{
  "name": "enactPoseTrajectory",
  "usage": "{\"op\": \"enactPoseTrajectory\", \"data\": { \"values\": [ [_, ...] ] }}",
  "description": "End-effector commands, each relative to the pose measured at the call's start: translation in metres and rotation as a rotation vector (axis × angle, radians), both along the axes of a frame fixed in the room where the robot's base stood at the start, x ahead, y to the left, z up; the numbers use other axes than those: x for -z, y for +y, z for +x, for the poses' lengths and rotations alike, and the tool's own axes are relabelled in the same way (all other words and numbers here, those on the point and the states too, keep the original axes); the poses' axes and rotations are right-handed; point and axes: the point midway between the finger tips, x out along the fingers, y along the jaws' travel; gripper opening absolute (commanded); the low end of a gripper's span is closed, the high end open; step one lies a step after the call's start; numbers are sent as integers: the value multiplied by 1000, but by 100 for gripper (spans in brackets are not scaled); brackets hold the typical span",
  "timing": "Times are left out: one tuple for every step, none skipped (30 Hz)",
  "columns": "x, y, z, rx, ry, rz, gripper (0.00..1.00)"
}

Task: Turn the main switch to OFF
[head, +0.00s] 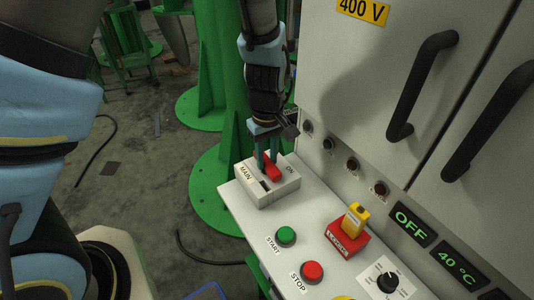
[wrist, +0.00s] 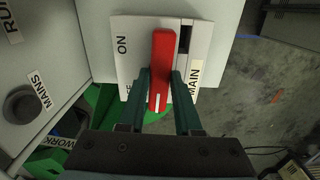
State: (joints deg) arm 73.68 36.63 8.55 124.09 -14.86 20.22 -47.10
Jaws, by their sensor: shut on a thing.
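The main switch (head: 266,187) is a pale box at the far left corner of the panel shelf, marked MAIN and ON. Its red lever (head: 273,167) also shows in the wrist view (wrist: 162,50), standing lengthwise in the picture with a white line near its lower end. There the ON mark lies left of the lever's upper part; another mark lower left is mostly hidden by a finger. My gripper (head: 266,158) reaches down from above, its green fingers on both sides of the lever. In the wrist view my gripper (wrist: 161,98) is shut on the lever's lower half.
A green START button (head: 286,235), a red STOP button (head: 312,271), a red block with a yellow top (head: 348,232) and a black knob (head: 388,282) sit on the shelf. The cabinet with black handles (head: 419,85) rises behind. A green post (head: 215,170) stands beyond the shelf.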

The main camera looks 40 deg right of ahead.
Motion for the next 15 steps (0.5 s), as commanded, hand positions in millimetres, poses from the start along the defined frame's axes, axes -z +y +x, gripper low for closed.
{"op": "enactPoseTrajectory", "data": {
  "values": [
    [-1, 0, 0, -13, 0, 1, 0],
    [-1, 0, 0, -21, 0, 1, 0],
    [-1, 0, 0, -30, 0, 1, 0],
    [-1, 0, 0, -36, 0, 0, 0],
    [-1, 0, 0, -42, 0, 0, 0],
    [-1, 0, 0, -48, 0, 0, 0],
    [0, 0, 0, -51, 0, 0, 0],
    [0, 0, 0, -54, 0, 0, 0],
    [0, 0, 0, -57, 0, 0, 0],
    [0, 0, 0, -58, 0, 0, 0],
    [0, 0, 0, -59, 0, 0, 0],
    [0, 0, 0, -60, 0, 0, 0],
    [0, 0, 0, -60, 0, 0, 0],
    [0, 0, 0, -60, 0, 0, 0],
    [0, 0, 0, -60, 0, 0, 0]
  ]
}}
